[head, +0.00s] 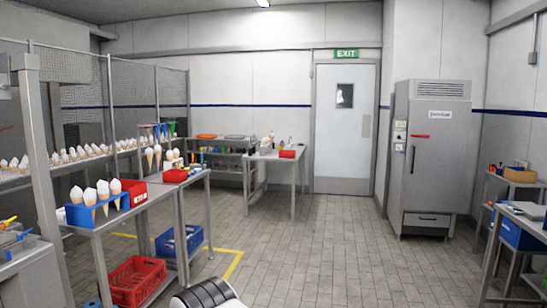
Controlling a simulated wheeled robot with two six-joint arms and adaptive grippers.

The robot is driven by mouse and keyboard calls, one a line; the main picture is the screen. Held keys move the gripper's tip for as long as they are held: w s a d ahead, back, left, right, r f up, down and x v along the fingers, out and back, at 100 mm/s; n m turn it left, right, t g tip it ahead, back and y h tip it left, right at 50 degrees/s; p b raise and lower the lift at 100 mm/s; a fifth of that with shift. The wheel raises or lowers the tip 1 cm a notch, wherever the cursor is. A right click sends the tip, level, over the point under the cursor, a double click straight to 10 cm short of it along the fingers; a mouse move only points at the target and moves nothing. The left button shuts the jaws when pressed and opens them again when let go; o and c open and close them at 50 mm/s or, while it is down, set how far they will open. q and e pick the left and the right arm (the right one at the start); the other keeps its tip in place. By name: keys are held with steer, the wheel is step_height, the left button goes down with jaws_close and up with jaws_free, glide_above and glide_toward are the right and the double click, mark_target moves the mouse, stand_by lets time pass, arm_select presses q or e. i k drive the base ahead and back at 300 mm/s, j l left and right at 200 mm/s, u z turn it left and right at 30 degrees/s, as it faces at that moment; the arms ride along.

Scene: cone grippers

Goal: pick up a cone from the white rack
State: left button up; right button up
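Several white-topped cones (103,190) stand upright in a blue rack (80,214) on the near left table. More cones (153,153) stand farther back, beside a red bin, with a small pale holder under some of them; it is too small to tell whether this is the white rack.
Red bins (133,193) sit on the left tables, and red (137,281) and blue crates (179,241) are below them. A worktable (274,155) stands ahead. A grey cabinet (433,160) and a side table (525,209) are right. The middle floor (320,240) is clear.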

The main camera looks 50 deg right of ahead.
mark_target(169, 154)
steer(key=z, duration=0.85)
steer(key=i+l+z, duration=0.35)
steer(key=i, duration=0.85)
steer(key=i+l+z, duration=0.1)
steer(key=i+z, duration=0.25)
steer(key=i, duration=0.85)
steer(key=i+l, duration=0.1)
steer(key=i, duration=2.85)
